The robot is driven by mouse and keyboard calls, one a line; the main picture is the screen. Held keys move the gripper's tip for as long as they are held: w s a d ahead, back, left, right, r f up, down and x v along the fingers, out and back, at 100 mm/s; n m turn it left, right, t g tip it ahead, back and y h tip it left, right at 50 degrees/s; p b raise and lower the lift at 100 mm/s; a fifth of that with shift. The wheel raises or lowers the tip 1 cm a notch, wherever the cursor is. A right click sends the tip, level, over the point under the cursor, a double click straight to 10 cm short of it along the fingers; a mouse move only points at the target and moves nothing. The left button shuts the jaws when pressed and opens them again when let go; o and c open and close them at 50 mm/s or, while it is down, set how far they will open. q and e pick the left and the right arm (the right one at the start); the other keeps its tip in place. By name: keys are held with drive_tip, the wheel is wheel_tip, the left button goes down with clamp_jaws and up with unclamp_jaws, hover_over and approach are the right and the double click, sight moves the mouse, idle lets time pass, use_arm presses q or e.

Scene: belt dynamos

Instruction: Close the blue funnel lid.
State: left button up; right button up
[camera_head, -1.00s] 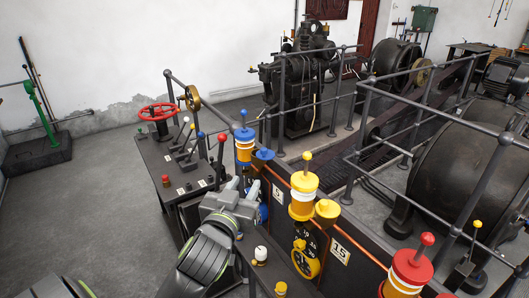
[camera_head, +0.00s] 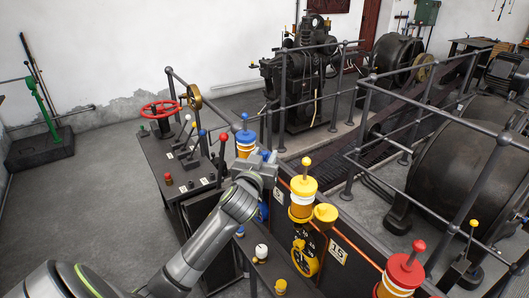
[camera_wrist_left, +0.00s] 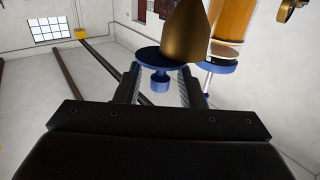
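The blue-topped orange cylinder (camera_head: 245,146) stands at the corner of the dark machine panel, a blue ball on its top. Beside it is a round blue lid (camera_head: 266,155), partly hidden by my left gripper (camera_head: 262,162). In the left wrist view the lid is a blue disc (camera_wrist_left: 147,54) with a small blue knob (camera_wrist_left: 160,82) on it. A brass cone (camera_wrist_left: 185,32) is close to the disc. My left gripper (camera_wrist_left: 160,85) is open, its two fingers on either side of the knob with gaps visible. I cannot tell the lid's exact tilt. My right gripper is not in view.
A yellow cylinder (camera_head: 302,197) and a red one (camera_head: 400,277) stand along the same panel. A control desk (camera_head: 180,165) with levers and a red handwheel (camera_head: 160,109) is to the left. Grey railings (camera_head: 350,140) run behind. Open floor (camera_head: 90,200) lies to the left.

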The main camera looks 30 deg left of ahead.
use_arm(q)
drive_tip(key=shift+w+a, duration=0.1)
drive_tip(key=shift+w, duration=0.2)
drive_tip(key=shift+c, duration=0.3)
clamp_jaws()
